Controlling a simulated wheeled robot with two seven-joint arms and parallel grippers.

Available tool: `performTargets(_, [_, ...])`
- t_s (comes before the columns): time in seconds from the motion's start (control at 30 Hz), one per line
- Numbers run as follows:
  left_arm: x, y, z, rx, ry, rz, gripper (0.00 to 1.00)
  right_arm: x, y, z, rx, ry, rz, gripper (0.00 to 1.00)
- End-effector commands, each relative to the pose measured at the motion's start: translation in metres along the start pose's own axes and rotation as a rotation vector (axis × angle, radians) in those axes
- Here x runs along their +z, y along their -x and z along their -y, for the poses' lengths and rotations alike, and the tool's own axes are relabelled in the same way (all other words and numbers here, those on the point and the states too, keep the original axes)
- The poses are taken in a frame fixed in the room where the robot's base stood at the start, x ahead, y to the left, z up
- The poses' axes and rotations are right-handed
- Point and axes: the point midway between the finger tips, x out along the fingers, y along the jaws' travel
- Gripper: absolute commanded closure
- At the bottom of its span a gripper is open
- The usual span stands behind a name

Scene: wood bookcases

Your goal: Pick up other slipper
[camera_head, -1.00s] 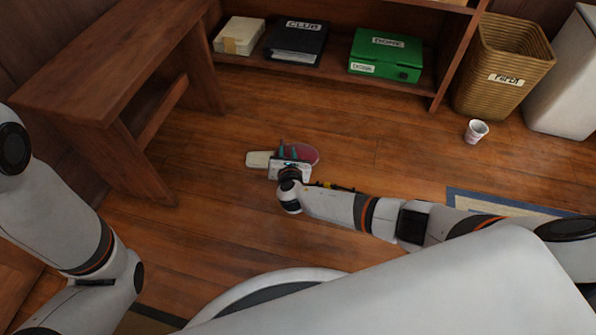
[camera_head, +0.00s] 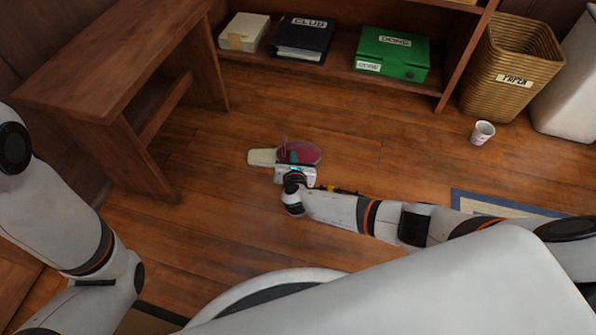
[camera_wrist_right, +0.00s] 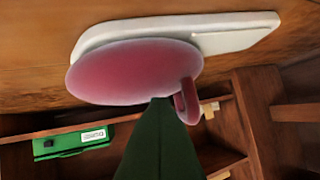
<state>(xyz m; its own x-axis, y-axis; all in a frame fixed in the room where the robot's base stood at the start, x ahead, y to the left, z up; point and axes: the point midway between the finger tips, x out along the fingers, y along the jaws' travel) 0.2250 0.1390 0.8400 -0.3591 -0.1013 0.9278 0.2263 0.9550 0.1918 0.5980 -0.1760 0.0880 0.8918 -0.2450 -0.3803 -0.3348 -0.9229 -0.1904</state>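A slipper with a pink upper (camera_head: 309,150) and a cream sole (camera_head: 261,157) lies on the wood floor in the head view. In the right wrist view, its pink upper (camera_wrist_right: 135,75) and white sole (camera_wrist_right: 235,38) appear upside down at the top. A small pink loop (camera_wrist_right: 187,98) hangs from the upper's edge. My right gripper (camera_head: 293,158) is at the slipper's near edge. Its dark green finger (camera_wrist_right: 160,125) reaches the pink upper in the wrist view. Only one finger shape shows, so its grip is unclear. My left arm is at the left; its gripper is not visible.
A wooden bench (camera_head: 105,75) stands at the left. A bookcase's low shelf holds a green box (camera_head: 393,55), a black binder (camera_head: 303,38) and a pale box (camera_head: 243,32). A wicker basket (camera_head: 505,85) and a cup (camera_head: 482,133) are at right. Floor around the slipper is clear.

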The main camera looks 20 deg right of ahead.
Motion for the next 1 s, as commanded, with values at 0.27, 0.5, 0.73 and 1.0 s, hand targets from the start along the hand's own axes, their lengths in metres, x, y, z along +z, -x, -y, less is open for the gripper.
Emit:
performTargets(0.27, [0.0012,-0.0016,-0.0003,-0.001,0.000,0.003,0.32,-0.0028,0.0005,0.0023,-0.004,-0.003,-0.002,1.00])
performTargets(0.5, [0.0021,-0.0022,-0.0002,-0.001,0.000,0.006,0.32,-0.0037,0.0006,0.0034,-0.006,-0.004,-0.003,0.84])
performTargets(0.73, [0.0020,-0.0024,-0.0002,-0.001,0.000,0.006,0.32,-0.0040,0.0007,0.0039,-0.007,-0.004,-0.003,0.64])
performTargets(1.0, [-0.0011,-0.0070,-0.0012,-0.001,0.000,0.003,0.32,-0.0056,0.0057,0.0045,-0.007,-0.004,-0.003,0.64])
